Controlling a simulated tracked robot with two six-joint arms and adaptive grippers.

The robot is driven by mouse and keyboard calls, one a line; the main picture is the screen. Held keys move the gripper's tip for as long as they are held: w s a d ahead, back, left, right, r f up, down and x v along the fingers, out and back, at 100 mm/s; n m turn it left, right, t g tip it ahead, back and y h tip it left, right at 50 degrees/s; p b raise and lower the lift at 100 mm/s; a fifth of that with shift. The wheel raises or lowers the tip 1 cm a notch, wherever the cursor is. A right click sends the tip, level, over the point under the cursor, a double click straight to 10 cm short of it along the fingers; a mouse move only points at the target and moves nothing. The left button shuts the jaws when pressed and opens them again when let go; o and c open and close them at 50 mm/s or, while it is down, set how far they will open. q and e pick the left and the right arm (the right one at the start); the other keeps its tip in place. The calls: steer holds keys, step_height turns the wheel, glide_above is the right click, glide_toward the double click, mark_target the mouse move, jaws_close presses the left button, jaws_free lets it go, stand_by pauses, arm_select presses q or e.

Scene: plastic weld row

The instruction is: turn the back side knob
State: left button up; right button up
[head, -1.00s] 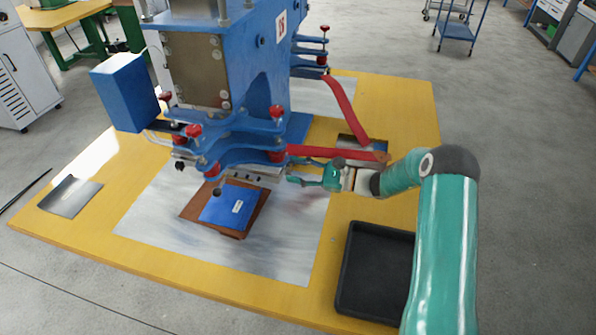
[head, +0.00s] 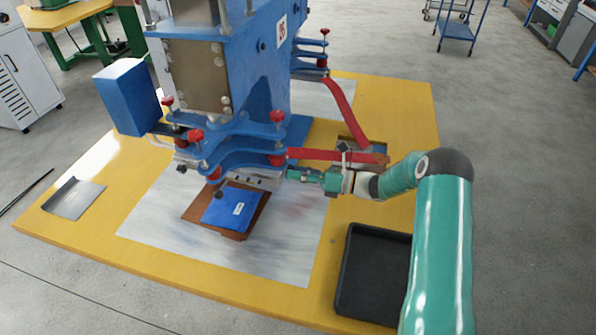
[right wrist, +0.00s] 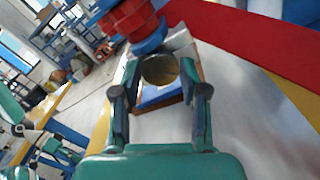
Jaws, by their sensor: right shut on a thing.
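The blue weld press (head: 255,85) stands on the yellow table. My right gripper (head: 290,175) reaches in from the right to the end of the press's lower bar, below a blue arm with red knobs. In the right wrist view, its two fingers (right wrist: 160,88) are shut on a round knob (right wrist: 160,69), one finger on each side. In the head view the gripper hides this knob. A small black knob (head: 181,169) shows at the bar's left end. My left gripper is not in the head view.
Red straps (head: 330,155) run close above my right gripper; one also crosses the right wrist view (right wrist: 240,35). A blue pad (head: 231,208) lies on brown sheets below the press. A black tray (head: 375,275) stands at the table's front right.

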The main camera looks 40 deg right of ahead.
steer(key=m+p, duration=0.4)
steer(key=m, duration=0.4)
steer(key=m+p, duration=0.4)
steer(key=m, duration=0.4)
steer(key=m+p, duration=0.4)
steer(key=m, duration=0.4)
steer(key=shift+s+f, duration=0.1)
steer(key=shift+f, duration=0.3)
steer(key=o, duration=1.1)
steer(key=shift+f, duration=0.1)
steer(key=shift+c, duration=0.2)
steer(key=shift+o, duration=0.3)
steer(key=shift+r, duration=0.2)
